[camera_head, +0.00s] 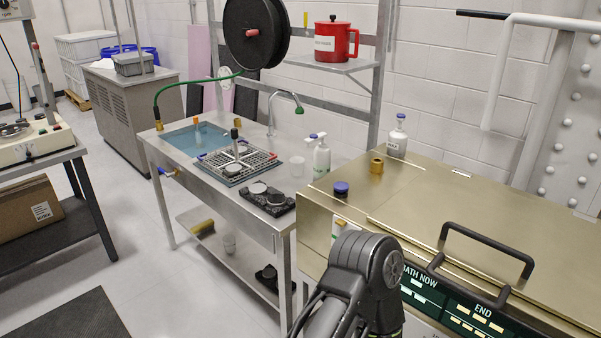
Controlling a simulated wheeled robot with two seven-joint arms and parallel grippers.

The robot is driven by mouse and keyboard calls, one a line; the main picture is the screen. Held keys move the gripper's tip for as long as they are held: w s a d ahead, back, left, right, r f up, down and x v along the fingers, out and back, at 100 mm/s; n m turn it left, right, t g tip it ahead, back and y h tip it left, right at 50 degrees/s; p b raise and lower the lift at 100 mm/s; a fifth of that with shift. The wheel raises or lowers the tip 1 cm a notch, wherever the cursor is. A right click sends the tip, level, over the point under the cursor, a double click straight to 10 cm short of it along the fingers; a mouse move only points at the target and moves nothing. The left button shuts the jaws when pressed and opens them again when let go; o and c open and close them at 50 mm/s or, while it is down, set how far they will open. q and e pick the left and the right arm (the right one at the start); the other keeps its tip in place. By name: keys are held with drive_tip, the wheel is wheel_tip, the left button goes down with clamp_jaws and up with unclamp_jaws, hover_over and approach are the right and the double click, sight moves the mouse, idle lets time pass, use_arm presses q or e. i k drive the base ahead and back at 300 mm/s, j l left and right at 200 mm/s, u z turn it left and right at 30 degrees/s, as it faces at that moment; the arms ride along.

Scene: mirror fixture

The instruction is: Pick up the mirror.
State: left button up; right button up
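No plainly recognisable mirror shows; the reflective parts are too small to tell apart. Two small round discs sit on a black holder (283,208) at the front right of the steel sink table; one is the pale, shiny disc (258,188). Behind it, a wire rack (215,168) carries an upright post with a dark knob (234,133) and round pieces around its base. One of my dark arms (355,268) rises from the bottom, right of centre, in front of the brass-topped bath. Its gripper is out of view. The other arm and gripper do not show.
The brass-topped bath (460,210) with a black handle (487,255) fills the right. A blue-capped jar (341,189), a brass nut (377,165) and a labelled bottle (397,140) stand on it. White pump bottles (321,160) stand near the rack.

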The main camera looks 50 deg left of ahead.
sight(258, 189)
drive_tip(key=j, duration=0.5)
drive_tip(key=k+j+z, duration=0.1)
drive_tip(key=j, duration=0.85)
drive_tip(key=k+j+z, duration=0.15)
drive_tip(key=j, duration=0.85)
drive_tip(key=k+j+z, duration=0.1)
drive_tip(key=j, duration=0.35)
drive_tip(key=k+j, duration=0.15)
drive_tip(key=j, duration=0.3)
drive_tip(key=z, duration=0.05)
